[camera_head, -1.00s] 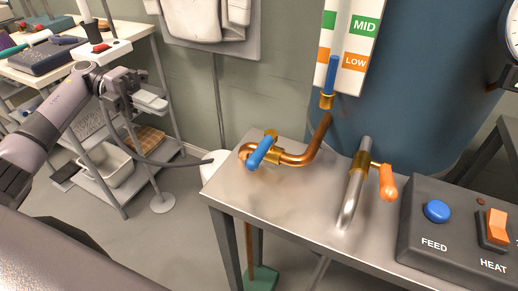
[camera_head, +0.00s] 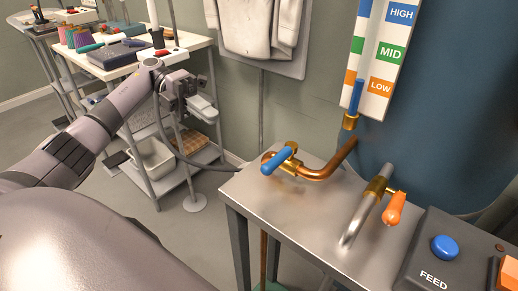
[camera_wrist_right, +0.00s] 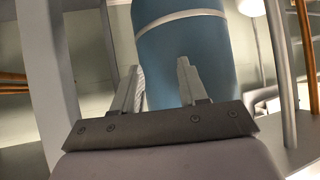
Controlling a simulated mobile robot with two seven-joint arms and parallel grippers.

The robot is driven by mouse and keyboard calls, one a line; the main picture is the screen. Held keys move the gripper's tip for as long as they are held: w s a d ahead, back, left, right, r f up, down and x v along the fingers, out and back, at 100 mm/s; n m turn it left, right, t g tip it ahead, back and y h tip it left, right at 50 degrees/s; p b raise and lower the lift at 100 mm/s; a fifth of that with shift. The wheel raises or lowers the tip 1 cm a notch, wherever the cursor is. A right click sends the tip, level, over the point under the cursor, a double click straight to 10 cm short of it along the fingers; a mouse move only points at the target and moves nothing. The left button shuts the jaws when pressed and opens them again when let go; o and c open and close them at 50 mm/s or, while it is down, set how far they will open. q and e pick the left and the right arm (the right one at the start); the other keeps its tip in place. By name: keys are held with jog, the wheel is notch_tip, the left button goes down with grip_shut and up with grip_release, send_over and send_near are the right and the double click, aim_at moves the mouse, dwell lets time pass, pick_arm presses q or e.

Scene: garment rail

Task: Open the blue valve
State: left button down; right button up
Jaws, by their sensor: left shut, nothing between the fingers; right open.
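The blue valve handle (camera_head: 279,160) sits on a brass body on the curved copper pipe (camera_head: 328,170), at the bench's back left. The handle lies at a slant, crossing the pipe. My right gripper is not in the head view. In the right wrist view (camera_wrist_right: 160,82) it is open and empty, with a blue cylinder (camera_wrist_right: 185,60) beyond the fingers.
An orange-handled valve (camera_head: 394,208) on a steel pipe stands right of the copper pipe. A control box (camera_head: 430,262) with a blue FEED button is at the bench's right. The metal bench (camera_head: 262,205) is otherwise clear. A garment (camera_head: 265,30) hangs behind; a loaded shelf cart (camera_head: 150,165) stands left.

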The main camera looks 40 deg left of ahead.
pick_arm(q)
jog(key=p, duration=0.3)
send_near(280, 162)
jog(key=x, duration=0.4)
jog(key=shift+s+f, duration=0.15)
jog(key=shift+f, duration=0.1)
jog(key=shift+d+f, duration=0.2)
jog(key=shift+d, duration=0.25)
pick_arm(e)
jog(key=shift+s+d+r, duration=0.25)
jog(key=shift+d+r, duration=0.15)
jog(key=shift+r, duration=0.25)
jog(key=shift+a, duration=0.1)
